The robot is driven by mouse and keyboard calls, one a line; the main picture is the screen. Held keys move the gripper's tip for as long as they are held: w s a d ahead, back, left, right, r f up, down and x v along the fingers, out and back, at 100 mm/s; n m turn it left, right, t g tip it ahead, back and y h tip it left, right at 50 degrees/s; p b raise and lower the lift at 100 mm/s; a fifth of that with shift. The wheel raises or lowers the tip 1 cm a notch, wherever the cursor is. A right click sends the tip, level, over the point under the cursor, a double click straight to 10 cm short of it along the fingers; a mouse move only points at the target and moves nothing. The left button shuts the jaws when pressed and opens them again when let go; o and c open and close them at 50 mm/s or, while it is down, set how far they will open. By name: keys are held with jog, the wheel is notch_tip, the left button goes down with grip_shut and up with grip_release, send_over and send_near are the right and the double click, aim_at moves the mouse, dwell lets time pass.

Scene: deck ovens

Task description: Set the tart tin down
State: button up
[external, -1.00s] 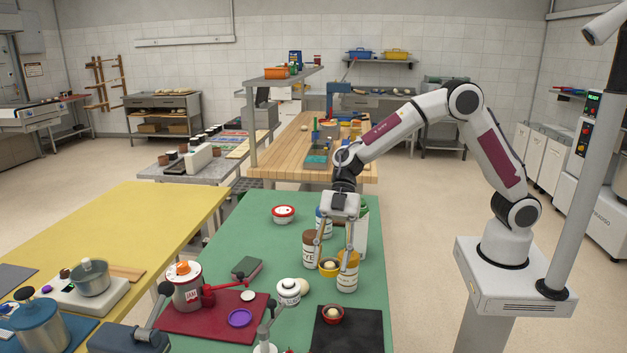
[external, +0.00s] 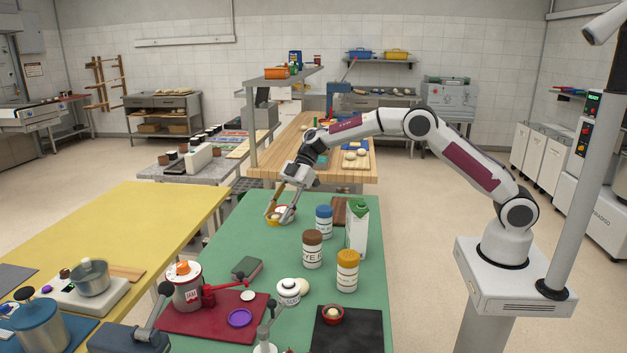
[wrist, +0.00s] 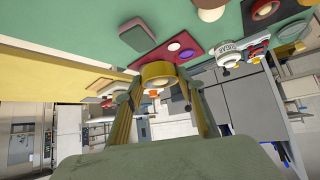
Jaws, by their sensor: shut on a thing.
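The yellow tart tin (external: 274,220) is between the fingertips of my gripper (external: 279,217), which is shut on it. It is at the far left part of the green bench (external: 275,244). In the wrist view the tin (wrist: 158,72) is a yellow ring with a pale filling, held between both fingers. Whether its base touches the bench cannot be told. The round red and white thing seen there earlier is mostly hidden behind the gripper. A second tin, red with a pale filling (external: 333,315), sits on the black mat (external: 347,338).
To the right stand a blue-capped jar (external: 324,222), a brown-capped jar (external: 312,250), a yellow-capped jar (external: 347,272) and a white and green carton (external: 357,230). A maroon mat (external: 205,326) with a jam pot (external: 187,288) lies nearer.

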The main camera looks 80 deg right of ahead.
jog(key=w+d+m+t+h, duration=0.1)
jog(key=w+d+m, duration=0.1)
jog(key=d, duration=0.6)
jog(key=w+d+m+t+h, duration=0.1)
jog(key=w+d, duration=0.2)
jog(key=d, duration=0.6)
jog(key=shift+s+a+f, duration=0.1)
jog(key=shift+f, duration=1.4)
jog(key=shift+s+a+f, duration=0.1)
jog(key=shift+f, duration=1.35)
jog(key=shift+f, duration=0.15)
jog(key=shift+f, duration=3)
jog(key=shift+f, duration=1.85)
jog(key=shift+f, duration=0.15)
